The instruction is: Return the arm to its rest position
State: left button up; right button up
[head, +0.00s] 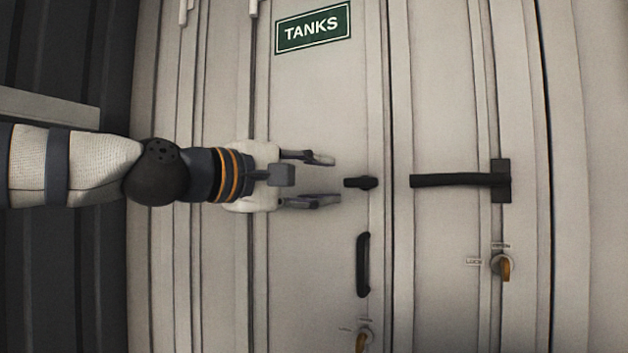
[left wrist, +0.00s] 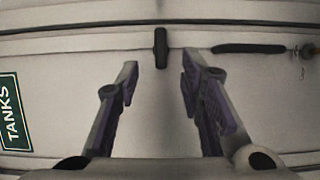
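My left gripper (head: 334,181) comes in from the left in the head view. Its two fingers are spread apart with nothing between them. In the left wrist view the knob (left wrist: 161,48) appears beyond and between the open fingers (left wrist: 160,72). Whether the fingertips touch the door cannot be told. My right gripper is not in view.
A black vertical pull handle (head: 363,265) sits below the knob. A black lever handle (head: 460,180) is on the right panel, with an orange-handled key switch (head: 502,267) below it. Another orange key (head: 362,342) is at the bottom. A green TANKS sign (head: 313,28) is above.

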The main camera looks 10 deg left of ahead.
pick_arm(q)
jog(key=shift+s+a, duration=0.4)
jog(key=shift+s, duration=0.05)
notch_tip(320, 180, down, 27)
jog(key=w+d+m+g+y, duration=0.1)
jog(key=d+g+y, duration=0.1)
jog(key=g+y, duration=0.15)
jog(key=s+a+f+m+g+y, duration=0.15)
jog(key=s+f, duration=0.35)
jog(key=f, duration=0.6)
jog(key=s+a+f+m+g+y, duration=0.1)
jog(key=s+f+g, duration=0.3)
jog(key=f, duration=0.8)
jog(key=s+a+f+m+g+y, duration=0.1)
jog(key=s+a+f+g, duration=0.15)
jog(key=s+f, duration=0.45)
jog(key=s+a+f+m+g+y, duration=0.15)
jog(key=s+a+f, duration=0.25)
jog(key=s, duration=0.7)
jog(key=s+a+f+m+g+y, duration=0.1)
jog(key=s+a+f, duration=0.2)
jog(key=s+f, duration=0.35)
jog(key=s+a+m+g+y, duration=0.1)
jog(key=s+a, duration=0.4)
jog(key=s, duration=0.6)
jog(key=shift+s+r+m+g+y, duration=0.3)
jog(key=shift+s+r+m+y, duration=0.1)
jog(key=shift+m+y, duration=0.25)
